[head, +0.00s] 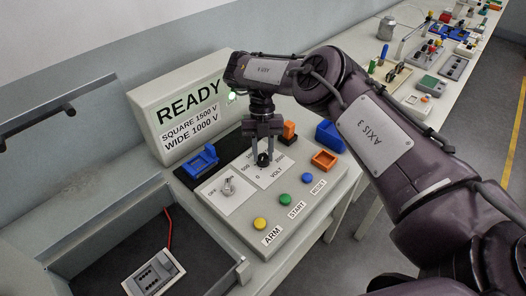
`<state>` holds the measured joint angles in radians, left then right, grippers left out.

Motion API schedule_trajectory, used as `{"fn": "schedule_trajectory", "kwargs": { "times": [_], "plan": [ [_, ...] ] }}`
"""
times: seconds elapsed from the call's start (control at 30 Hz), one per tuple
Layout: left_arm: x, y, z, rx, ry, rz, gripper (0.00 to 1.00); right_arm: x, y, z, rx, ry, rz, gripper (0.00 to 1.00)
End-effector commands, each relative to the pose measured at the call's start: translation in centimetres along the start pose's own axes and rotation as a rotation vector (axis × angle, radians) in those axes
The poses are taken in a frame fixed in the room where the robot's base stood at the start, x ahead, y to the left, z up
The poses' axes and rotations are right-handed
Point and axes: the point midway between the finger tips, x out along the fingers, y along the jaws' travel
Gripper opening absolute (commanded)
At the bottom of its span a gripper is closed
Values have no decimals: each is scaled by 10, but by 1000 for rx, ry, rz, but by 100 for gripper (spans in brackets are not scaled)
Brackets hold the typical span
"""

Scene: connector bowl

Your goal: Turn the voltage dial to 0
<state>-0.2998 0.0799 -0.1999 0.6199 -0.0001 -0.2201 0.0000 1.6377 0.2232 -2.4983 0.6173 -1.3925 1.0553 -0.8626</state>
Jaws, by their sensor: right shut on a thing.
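The voltage dial (263,159) is a dark knob on the white "VOLT" plate (273,177) of the grey control panel. A "0" and other printed numbers show around it, partly covered. My right gripper (263,155) points down over the plate and is shut on the dial. The fingers hide much of the dial, so its exact pointing direction cannot be told. My left gripper is not in view.
A small switch (228,187) on an "OFF" plate is left of the dial. Yellow (260,224), green (284,201) and blue (307,178) buttons line the front.

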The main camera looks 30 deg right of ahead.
Motion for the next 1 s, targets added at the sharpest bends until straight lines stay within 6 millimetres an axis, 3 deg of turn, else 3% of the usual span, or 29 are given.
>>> {"fn": "schedule_trajectory", "kwargs": {
  "times": [0.23, 0.27, 0.4, 0.77, 1.0],
  "plan": [
    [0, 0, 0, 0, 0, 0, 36, 1, 0, 0, -3, 2, -1, 5],
    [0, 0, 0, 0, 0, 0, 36, 2, 0, 0, -3, 2, -1, 31],
    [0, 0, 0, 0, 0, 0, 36, 2, 0, 0, -2, 2, -1, 49],
    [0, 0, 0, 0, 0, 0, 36, -4, 0, -2, -1, 0, 0, 49],
    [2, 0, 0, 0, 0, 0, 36, -44, 1, -17, -2, -4, -2, 49]
  ]
}}
